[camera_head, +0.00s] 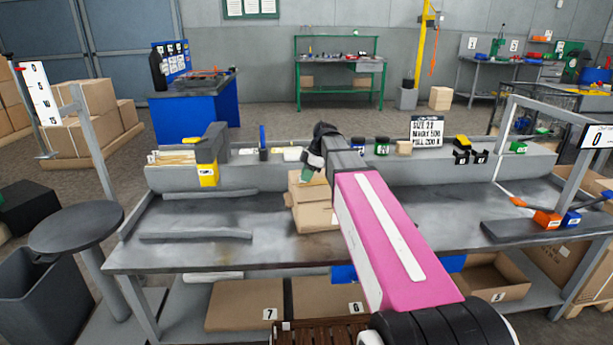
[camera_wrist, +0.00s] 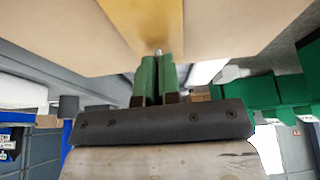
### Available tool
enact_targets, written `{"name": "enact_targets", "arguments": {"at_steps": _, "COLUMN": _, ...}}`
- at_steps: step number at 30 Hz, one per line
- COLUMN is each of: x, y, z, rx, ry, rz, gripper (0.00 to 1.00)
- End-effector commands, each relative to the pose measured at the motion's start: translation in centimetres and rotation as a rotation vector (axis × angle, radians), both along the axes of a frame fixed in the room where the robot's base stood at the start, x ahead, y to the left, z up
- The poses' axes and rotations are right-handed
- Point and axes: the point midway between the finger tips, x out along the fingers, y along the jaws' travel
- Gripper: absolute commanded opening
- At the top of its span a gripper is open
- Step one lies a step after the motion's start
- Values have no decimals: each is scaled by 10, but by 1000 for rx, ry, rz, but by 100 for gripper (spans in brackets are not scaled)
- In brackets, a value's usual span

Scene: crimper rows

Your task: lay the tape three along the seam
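A cardboard box (camera_head: 315,215) stands on the workbench, partly hidden behind my arm. In the wrist view a yellow-orange strip (camera_wrist: 146,22) runs along the middle of a cardboard surface (camera_wrist: 235,25) to my fingertips. I cannot tell whether it is tape three. My gripper (camera_head: 306,174) is at the top of the box, pointing down. In the wrist view its green fingers (camera_wrist: 158,62) are close together at the end of the strip. A small grey tip shows between them; I cannot tell what it is.
On the ledge stand a yellow dispenser-like thing (camera_head: 207,172), a blue one (camera_head: 263,142) and small black and green items (camera_head: 382,147). Two grey bars (camera_head: 197,235) lie on the bench's left. Orange and blue items (camera_head: 548,219) are at right. The bench left of the box is mostly clear.

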Motion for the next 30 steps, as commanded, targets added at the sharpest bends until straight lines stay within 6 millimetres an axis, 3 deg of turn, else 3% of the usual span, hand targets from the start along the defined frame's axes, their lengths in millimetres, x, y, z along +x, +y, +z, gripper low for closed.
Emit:
{"name": "enact_targets", "arguments": {"at_steps": 11, "x": 0, "y": 0, "z": 0, "rx": 0, "ry": 0, "rz": 0, "gripper": 0}}
{"name": "enact_targets", "arguments": {"at_steps": 15, "x": 0, "y": 0, "z": 0, "rx": 0, "ry": 0, "rz": 0, "gripper": 34}}
{"name": "enact_targets", "arguments": {"at_steps": 25, "x": 0, "y": -1, "z": 3, "rx": 0, "ry": 0, "rz": 0, "gripper": 34}}
{"name": "enact_targets", "arguments": {"at_steps": 30, "x": 2, "y": -8, "z": 19, "rx": 0, "ry": -3, "rz": -1, "gripper": 34}}
